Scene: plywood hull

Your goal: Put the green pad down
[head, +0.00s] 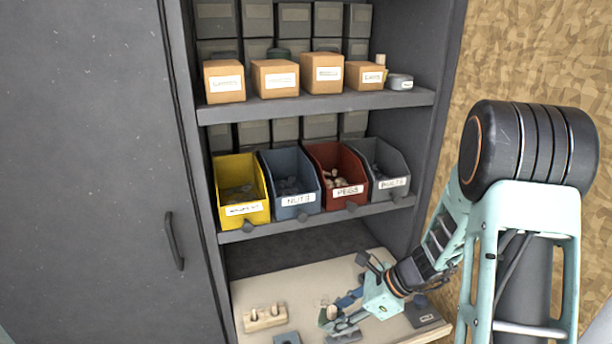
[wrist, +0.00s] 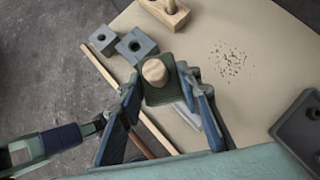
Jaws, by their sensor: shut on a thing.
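The green pad (wrist: 160,92) is a dark green block with a rounded pale wooden knob on top. In the wrist view it sits between the two blue fingers of my gripper (wrist: 161,93), which are shut on its sides. In the head view my gripper (head: 340,308) is low over the pale work board, and the pad (head: 326,316) shows only as a small green patch, partly hidden by the fingers. I cannot tell whether the pad touches the board.
Shelves with labelled bins (head: 240,190) rise behind.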

